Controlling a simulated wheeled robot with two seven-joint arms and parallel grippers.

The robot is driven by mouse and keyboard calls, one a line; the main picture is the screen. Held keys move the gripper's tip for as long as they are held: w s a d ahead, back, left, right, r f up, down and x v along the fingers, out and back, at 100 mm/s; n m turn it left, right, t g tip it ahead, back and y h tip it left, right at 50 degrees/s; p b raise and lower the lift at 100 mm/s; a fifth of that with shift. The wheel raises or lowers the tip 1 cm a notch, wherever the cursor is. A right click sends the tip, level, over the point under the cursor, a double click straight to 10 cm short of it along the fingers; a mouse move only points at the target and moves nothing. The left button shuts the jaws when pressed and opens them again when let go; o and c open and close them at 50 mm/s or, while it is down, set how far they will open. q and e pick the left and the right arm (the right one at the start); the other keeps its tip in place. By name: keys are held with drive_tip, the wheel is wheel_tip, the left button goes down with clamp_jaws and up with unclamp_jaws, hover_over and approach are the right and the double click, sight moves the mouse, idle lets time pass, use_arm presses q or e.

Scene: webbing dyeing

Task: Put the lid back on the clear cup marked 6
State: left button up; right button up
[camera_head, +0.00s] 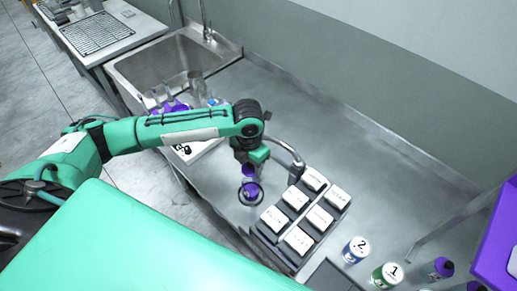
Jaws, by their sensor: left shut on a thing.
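My left gripper (250,162) points down over the steel counter and is shut on a small purple thing (248,172), which may be a lid; the fingers partly hide it. Just below is another purple item (252,189) inside a dark ring (241,196) on the counter. I cannot tell whether the two purple parts touch. Clear cups (196,84) stand in a group by the sink, with purple pieces beside them. No number 6 can be read, so I cannot tell which cup is marked 6. My right gripper is not in view.
A curved metal pipe (290,155) arches close to the gripper's right. A dark block of labelled white-topped boxes (297,240) sits right of it. A sink (165,66) is behind; the counter's back right is clear.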

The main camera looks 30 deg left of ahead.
sight(249, 170)
use_arm(q)
drive_tip(key=shift+s+f+b, duration=0.45)
drive_tip(key=shift+f+b, duration=0.3)
drive_tip(key=shift+b, duration=0.4)
drive_tip(key=shift+w+f+b, duration=0.2)
drive_tip(key=shift+f+b, duration=0.65)
drive_tip(key=shift+f, duration=0.1)
drive_tip(key=shift+f+b, duration=0.45)
drive_tip(key=shift+f, duration=0.8)
drive_tip(key=shift+s, duration=0.1)
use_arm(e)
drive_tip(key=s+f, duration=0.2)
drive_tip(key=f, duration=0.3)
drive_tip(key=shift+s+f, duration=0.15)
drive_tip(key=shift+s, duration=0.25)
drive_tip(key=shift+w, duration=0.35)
